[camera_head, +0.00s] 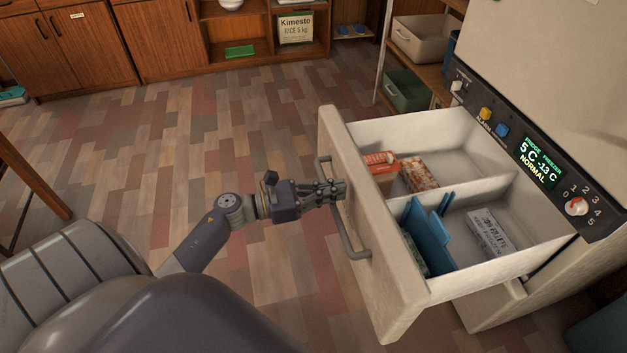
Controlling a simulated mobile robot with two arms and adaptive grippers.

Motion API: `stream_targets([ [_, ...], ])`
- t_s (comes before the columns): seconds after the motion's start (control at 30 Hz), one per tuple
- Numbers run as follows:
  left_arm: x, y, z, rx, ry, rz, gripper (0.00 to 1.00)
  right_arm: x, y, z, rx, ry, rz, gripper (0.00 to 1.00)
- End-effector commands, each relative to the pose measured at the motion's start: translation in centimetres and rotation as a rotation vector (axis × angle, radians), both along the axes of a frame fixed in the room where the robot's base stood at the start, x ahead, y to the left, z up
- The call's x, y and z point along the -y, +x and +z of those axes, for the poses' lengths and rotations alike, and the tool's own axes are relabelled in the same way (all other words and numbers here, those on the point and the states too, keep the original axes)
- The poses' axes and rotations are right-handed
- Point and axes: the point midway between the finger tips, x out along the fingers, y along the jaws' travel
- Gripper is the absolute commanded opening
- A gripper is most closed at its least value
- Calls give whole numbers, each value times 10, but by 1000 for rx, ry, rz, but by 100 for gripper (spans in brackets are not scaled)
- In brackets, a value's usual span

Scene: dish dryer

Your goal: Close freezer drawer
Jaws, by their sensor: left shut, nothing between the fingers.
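The white freezer drawer (362,185) is pulled far out of the cream fridge-freezer (550,60) at the right. It has two compartments holding several food boxes and blue dividers (430,232). A grey bar handle (345,238) runs along its front. My left gripper (338,188) is shut and empty. Its fingertips are at the drawer front, beside the handle; whether they touch the front cannot be told. My right gripper is not in view.
A control panel (515,145) with a lit display and knobs is above the drawer. A shelf rack with bins (408,90) is beside the fridge.

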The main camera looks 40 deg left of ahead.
Motion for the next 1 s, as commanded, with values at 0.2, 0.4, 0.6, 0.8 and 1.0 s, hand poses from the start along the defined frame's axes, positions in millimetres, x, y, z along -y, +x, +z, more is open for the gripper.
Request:
stream_targets([
  [0.2, 8, 10, 0, -1, -2, 1, 0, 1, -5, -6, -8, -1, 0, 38],
  [0.4, 8, 10, -1, -1, -2, 1, 0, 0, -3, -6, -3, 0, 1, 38],
  [0.6, 9, 11, -1, -1, -2, 0, 0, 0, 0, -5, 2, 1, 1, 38],
  [0.8, 17, 19, -1, 1, -1, -2, 0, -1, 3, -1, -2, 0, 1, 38],
  [1.0, 35, 40, -1, 2, -1, -2, 0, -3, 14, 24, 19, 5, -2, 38],
])
